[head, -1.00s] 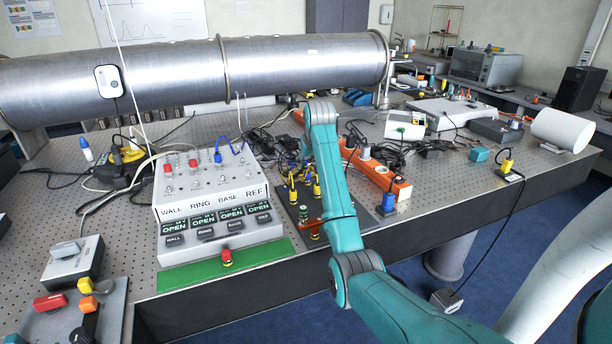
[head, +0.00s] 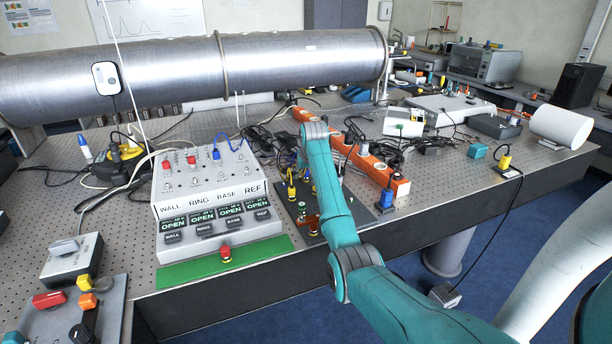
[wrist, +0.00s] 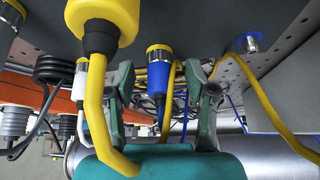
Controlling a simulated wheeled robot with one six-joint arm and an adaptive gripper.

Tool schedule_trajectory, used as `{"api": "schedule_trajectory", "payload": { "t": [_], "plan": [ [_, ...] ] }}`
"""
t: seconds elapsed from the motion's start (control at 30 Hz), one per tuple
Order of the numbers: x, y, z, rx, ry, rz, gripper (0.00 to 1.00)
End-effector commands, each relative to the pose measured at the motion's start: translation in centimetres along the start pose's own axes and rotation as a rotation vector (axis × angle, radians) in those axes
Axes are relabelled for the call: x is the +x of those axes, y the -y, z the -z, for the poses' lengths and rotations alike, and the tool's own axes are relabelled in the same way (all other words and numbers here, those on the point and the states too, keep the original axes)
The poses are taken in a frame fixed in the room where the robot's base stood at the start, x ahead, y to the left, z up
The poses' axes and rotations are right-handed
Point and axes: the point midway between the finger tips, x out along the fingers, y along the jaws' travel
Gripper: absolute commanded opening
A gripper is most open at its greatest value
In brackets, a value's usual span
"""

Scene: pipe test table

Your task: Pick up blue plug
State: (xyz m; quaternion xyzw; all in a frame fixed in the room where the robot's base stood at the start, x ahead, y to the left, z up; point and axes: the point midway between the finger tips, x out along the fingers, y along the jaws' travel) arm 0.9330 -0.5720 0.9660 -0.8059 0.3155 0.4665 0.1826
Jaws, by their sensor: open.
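My gripper (wrist: 167,82) is open. Its two fingers are on either side of the blue plug in the picture, with gaps showing; contact is not visible. In the head view my arm hides my gripper and this plug, over the dark panel (head: 312,234).
A large yellow plug (wrist: 103,22) and a white plug (wrist: 82,78) are close on the left in the wrist view. A grey box (wrist: 285,95) is at right. In the head view an orange power strip (head: 400,187) and the switch box (head: 215,200) flank the panel.

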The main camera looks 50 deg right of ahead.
Motion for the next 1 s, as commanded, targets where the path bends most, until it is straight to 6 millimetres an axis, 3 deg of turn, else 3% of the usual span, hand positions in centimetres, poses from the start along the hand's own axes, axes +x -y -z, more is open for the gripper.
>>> {"api": "schedule_trajectory", "payload": {
  "t": [0.1,0.3,0.33,0.7,1.0],
  "plan": [
    [0.0,0.0,0.0,0.000,0.000,0.000,0.53],
    [0.0,0.0,0.0,0.000,0.000,0.000,0.03],
    [0.0,0.0,0.0,0.000,0.000,0.000,0.00],
    [-0.5,0.0,0.3,0.000,-0.001,0.000,0.00],
    [-4.9,0.0,2.8,0.000,-0.003,0.000,0.00]
  ]
}}
